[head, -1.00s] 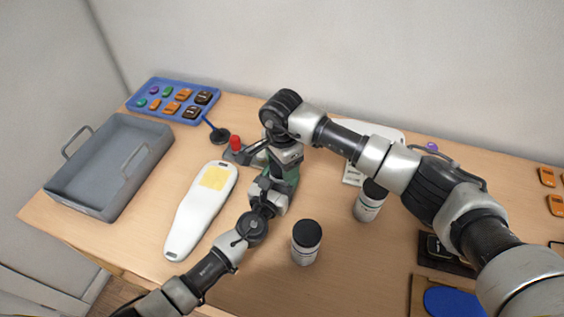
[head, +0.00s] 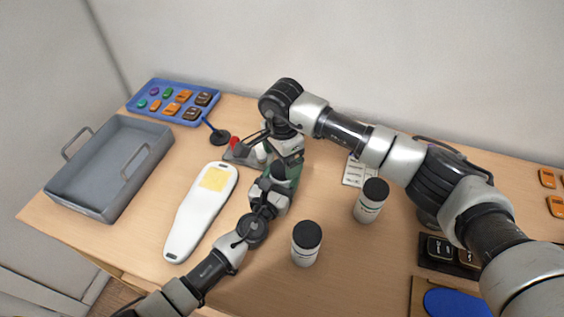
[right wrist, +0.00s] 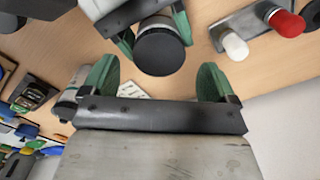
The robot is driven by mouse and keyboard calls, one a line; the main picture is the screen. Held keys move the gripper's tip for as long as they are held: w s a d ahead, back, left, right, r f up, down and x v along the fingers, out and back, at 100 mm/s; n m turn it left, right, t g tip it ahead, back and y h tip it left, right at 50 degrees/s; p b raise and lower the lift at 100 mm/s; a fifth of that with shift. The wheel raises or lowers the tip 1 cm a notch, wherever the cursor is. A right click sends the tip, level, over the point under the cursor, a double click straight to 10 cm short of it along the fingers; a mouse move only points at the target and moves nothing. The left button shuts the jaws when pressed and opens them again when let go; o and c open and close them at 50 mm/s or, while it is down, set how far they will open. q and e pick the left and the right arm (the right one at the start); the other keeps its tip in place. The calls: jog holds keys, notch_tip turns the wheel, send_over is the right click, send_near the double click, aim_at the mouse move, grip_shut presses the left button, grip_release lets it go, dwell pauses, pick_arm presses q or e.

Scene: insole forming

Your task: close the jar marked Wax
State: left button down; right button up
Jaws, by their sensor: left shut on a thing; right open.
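My left gripper (right wrist: 155,36) is shut on a jar with a round black lid (right wrist: 160,52), at the top of the right wrist view. In the head view my arms hide most of this jar. My right gripper (right wrist: 157,85) is open, its green fingers spread below the lid in the right wrist view, with nothing between them. Two other black-lidded white jars stand upright on the table in the head view, one in front (head: 306,244) and one further right (head: 370,201). I cannot read any jar's label, so I cannot tell which is marked Wax.
A grey tray (head: 62,197) and a blue tray of small parts (head: 136,103) are at the left. A white insole-shaped piece with a yellow patch (head: 194,222) lies beside my left arm. A red-capped item (right wrist: 287,22) and a white-capped one (right wrist: 236,46) stand near the grippers.

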aim_at(282, 183)
jog(key=shift+r, duration=0.85)
jog(key=shift+c, duration=0.5)
notch_tip(282, 183, up, 4)
jog(key=n, duration=0.3)
jog(key=shift+f, duration=0.25)
jog(key=shift+f, duration=4.05)
